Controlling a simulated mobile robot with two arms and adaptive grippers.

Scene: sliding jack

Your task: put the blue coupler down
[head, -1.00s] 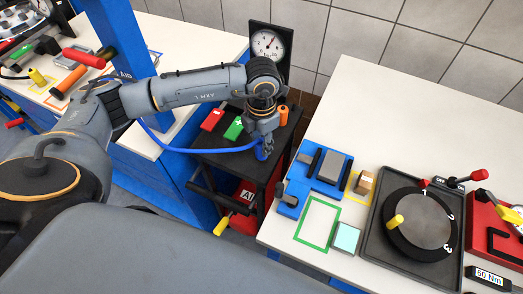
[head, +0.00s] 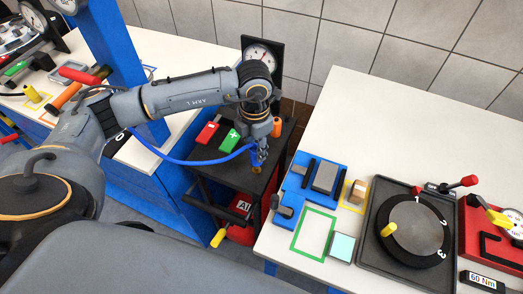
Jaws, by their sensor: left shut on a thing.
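The blue coupler (head: 254,158) is at the end of a blue hose (head: 190,162), in the head view. My left gripper (head: 262,153) points down over the dark cart (head: 232,178) and is shut on the coupler, hiding part of it. A small brass-coloured piece (head: 257,169) shows just below the coupler, near the cart's front right corner. I cannot tell whether the two touch. My right gripper is not in view.
A red block (head: 207,133), a green block (head: 229,140) and an orange cylinder (head: 277,127) stand on the cart. A gauge (head: 261,57) is behind. The white table (head: 350,110) at right holds a blue fixture (head: 312,183) and a dial plate (head: 385,250).

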